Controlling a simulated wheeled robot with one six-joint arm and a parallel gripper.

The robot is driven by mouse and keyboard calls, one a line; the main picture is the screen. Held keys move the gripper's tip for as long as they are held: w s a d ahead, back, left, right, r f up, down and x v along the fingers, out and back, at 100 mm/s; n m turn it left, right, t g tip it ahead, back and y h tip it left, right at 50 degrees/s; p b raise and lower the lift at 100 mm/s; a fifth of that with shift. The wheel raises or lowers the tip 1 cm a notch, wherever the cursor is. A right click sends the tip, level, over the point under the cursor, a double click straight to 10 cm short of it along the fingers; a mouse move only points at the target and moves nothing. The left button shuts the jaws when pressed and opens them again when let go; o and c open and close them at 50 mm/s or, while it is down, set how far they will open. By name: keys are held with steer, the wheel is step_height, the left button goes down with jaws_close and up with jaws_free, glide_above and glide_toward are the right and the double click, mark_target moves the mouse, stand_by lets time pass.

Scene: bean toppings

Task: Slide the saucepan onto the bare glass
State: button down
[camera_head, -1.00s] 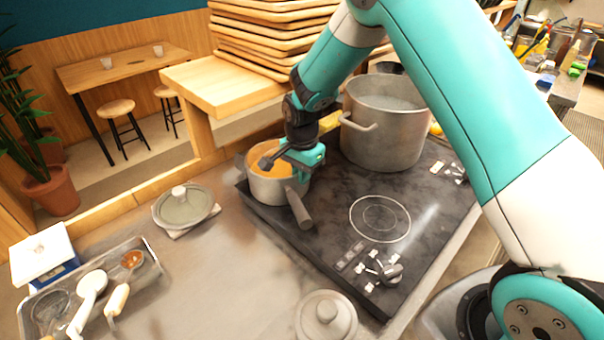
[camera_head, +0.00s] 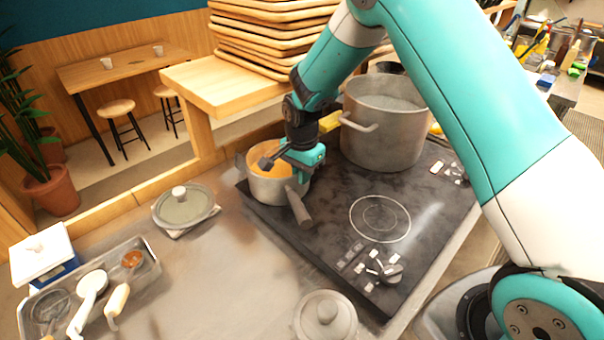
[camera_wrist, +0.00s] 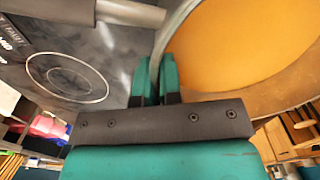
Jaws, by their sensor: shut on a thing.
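The saucepan (camera_head: 263,190), steel with orange contents and a dark handle (camera_head: 299,207), sits at the left corner of the black glass cooktop. My gripper (camera_head: 288,162) is at its rim, on the side toward the big pot. In the wrist view, my gripper (camera_wrist: 156,78) has its teal fingers closed on the saucepan's rim (camera_wrist: 176,28). The bare glass (camera_head: 380,219), marked with a thin double ring, lies to the right of the saucepan with nothing on it. The ring also shows in the wrist view (camera_wrist: 67,77). The saucepan's far base is hidden.
A big steel pot (camera_head: 380,145) stands behind on the cooktop. Controls (camera_head: 378,268) lie at the front edge. A tool tray (camera_head: 140,290) is at lower left. Stacked boards (camera_head: 262,45) stand behind.

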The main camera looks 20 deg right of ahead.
steer(key=shift+d, duration=0.1)
steer(key=shift+d, duration=2.4)
steer(key=c, duration=1.2)
jaws_free()
steer(key=shift+r, duration=0.1)
step_height(320, 180, up, 17)
steer(key=b, duration=0.3)
steer(key=shift+r, duration=0.15)
